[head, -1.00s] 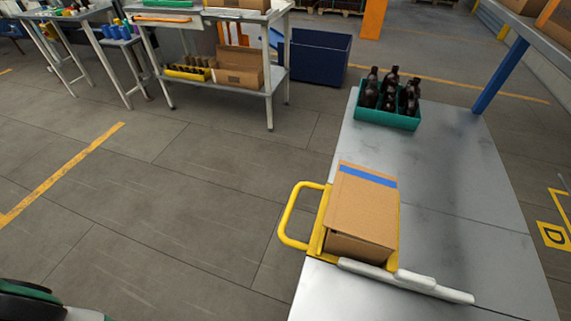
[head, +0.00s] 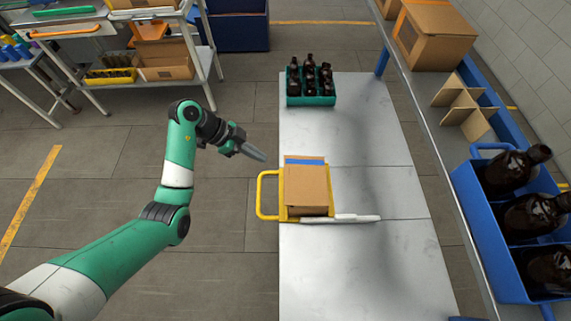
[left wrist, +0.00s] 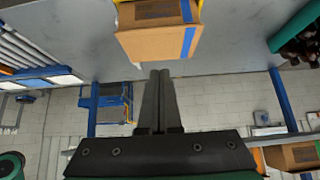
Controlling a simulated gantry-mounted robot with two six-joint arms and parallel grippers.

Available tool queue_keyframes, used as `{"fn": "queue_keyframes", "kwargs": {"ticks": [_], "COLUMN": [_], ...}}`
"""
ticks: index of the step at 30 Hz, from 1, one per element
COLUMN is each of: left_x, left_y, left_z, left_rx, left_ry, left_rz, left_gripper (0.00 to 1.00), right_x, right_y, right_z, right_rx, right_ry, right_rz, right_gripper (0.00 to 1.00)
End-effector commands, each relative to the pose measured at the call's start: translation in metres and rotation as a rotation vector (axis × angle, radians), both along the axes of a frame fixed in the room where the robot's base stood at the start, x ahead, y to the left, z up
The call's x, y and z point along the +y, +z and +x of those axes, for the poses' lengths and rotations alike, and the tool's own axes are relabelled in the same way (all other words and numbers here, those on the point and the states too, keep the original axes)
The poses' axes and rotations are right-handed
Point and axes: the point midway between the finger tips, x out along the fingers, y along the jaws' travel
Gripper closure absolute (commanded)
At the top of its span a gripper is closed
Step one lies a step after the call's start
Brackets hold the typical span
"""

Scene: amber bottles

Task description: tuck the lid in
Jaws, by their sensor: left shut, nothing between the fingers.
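A brown cardboard box (head: 306,187) with a blue strip along its far top edge sits on the steel table, held in a yellow frame (head: 281,200) with a looped handle on its left. Its top looks covered; I cannot tell how the lid's flap lies. The box also shows in the left wrist view (left wrist: 155,43), beyond my fingertips. My left gripper (head: 256,155) is shut and empty, in the air left of the box and apart from it. Its closed fingers also show in the left wrist view (left wrist: 160,75). My right gripper is not in view.
A green crate (head: 311,101) of dark bottles stands at the table's far end. White bars (head: 345,218) lie along the box's near side. A raised shelf at right holds a blue crate (head: 490,225) of large bottles. The table's near part is clear.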

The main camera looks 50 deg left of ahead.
Motion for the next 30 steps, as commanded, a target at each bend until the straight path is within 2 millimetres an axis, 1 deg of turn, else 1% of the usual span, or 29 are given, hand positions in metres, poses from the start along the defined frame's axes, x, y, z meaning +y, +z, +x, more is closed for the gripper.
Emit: {"fn": "queue_keyframes", "kwargs": {"ticks": [5, 8, 20, 21, 24, 27, 30], "left_x": [-0.004, -0.011, -0.047, -0.045, -0.043, -0.043, -0.042], "left_y": [-0.009, -0.021, -0.088, -0.096, -0.110, -0.117, -0.120], "left_z": [0.004, 0.010, 0.048, 0.046, 0.044, 0.044, 0.043], "left_rx": [-0.001, 0.000, 0.000, 0.001, 0.000, -0.001, -0.001], "left_ry": [-0.003, -0.005, -0.006, -0.003, -0.002, -0.004, -0.004], "left_rz": [-0.001, -0.002, -0.002, -0.002, -0.001, 0.000, 0.000], "left_gripper": [1.00, 1.00, 1.00, 1.00, 1.00, 1.00, 1.00], "right_x": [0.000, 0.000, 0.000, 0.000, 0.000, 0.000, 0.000], "right_y": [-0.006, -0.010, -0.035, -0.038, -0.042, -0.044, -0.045], "right_z": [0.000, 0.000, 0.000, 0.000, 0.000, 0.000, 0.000], "right_rx": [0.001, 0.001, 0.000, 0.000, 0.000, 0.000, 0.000], "right_ry": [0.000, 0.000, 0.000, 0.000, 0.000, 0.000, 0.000], "right_rz": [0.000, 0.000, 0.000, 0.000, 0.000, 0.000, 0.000], "right_gripper": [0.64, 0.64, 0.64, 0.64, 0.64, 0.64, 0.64]}}
